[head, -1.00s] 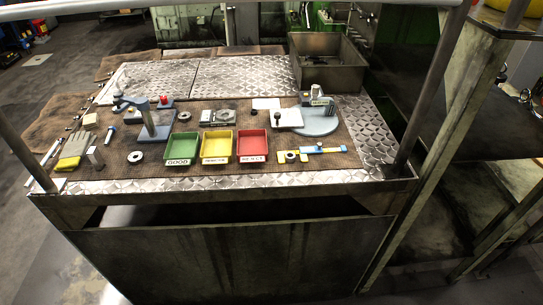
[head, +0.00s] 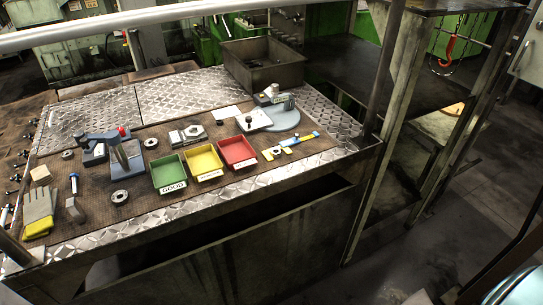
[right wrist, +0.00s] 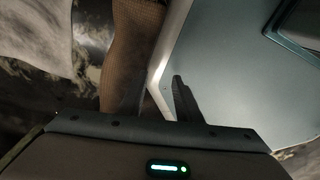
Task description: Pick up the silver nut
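Several ring- or nut-like pieces lie on the brown mat (head: 140,220) in the head view. A silver ring-shaped nut (head: 119,197) lies flat left of the green tray. A darker ring (head: 151,143) lies behind that tray, and another ring (head: 68,155) lies further left. I cannot tell surely which one is the silver nut. My left gripper is in no view.
Green (head: 168,173), yellow (head: 203,162) and red (head: 238,152) trays stand in a row on the bench. A grey stand (head: 126,158), gloves (head: 38,211), a yellow-blue gauge (head: 291,146) and a metal bin (head: 262,66) surround them. A steel post (head: 385,80) rises at the bench's right side.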

